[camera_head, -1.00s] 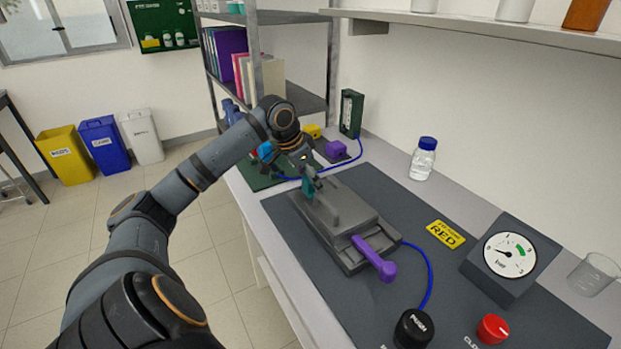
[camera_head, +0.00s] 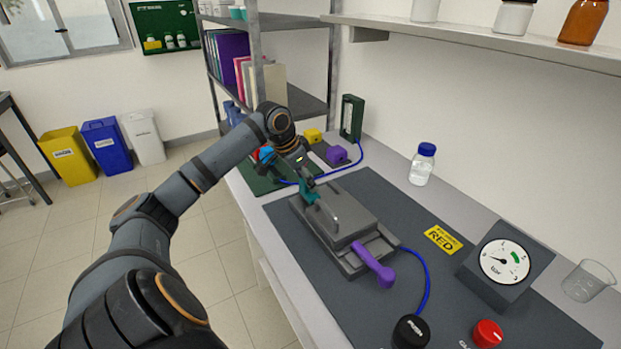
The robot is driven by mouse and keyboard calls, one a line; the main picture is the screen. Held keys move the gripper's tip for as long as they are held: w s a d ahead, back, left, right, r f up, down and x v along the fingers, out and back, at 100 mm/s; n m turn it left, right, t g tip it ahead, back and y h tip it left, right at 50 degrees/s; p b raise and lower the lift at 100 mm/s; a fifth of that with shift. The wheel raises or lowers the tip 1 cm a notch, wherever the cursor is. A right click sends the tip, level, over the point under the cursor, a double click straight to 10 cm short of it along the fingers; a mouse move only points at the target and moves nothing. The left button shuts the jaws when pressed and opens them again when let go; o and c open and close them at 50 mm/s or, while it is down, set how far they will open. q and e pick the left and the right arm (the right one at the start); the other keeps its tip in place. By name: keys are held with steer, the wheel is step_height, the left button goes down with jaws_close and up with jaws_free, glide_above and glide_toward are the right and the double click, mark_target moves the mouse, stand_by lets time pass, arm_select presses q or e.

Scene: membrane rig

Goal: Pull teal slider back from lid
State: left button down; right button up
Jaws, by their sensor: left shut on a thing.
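The grey rig with its lid (camera_head: 354,212) sits on the dark mat. The teal slider (camera_head: 308,192) shows at the far left end of the lid, beside the raised grey handle (camera_head: 328,214). My left gripper (camera_head: 306,183) comes in from the far left and is shut on the teal slider. Its fingers partly hide the slider. A purple lever (camera_head: 373,264) sticks out of the near end of the rig. My right gripper is not in view.
A gauge box (camera_head: 505,262), a black push knob (camera_head: 411,331) and a red knob (camera_head: 487,333) stand at the right and front. A blue tube (camera_head: 427,280) curves beside the rig. A blue-capped bottle (camera_head: 422,165) stands near the wall.

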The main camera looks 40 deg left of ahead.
arm_select(q)
steer(key=shift+a, duration=0.1)
steer(key=c, duration=1.3)
jaws_free()
steer(key=o, duration=0.4)
steer(key=shift+w+a+f, duration=0.1)
steer(key=shift+a, duration=0.05)
steer(key=shift+r, duration=0.35)
step_height(320, 180, up, 9)
steer(key=shift+r, duration=0.2)
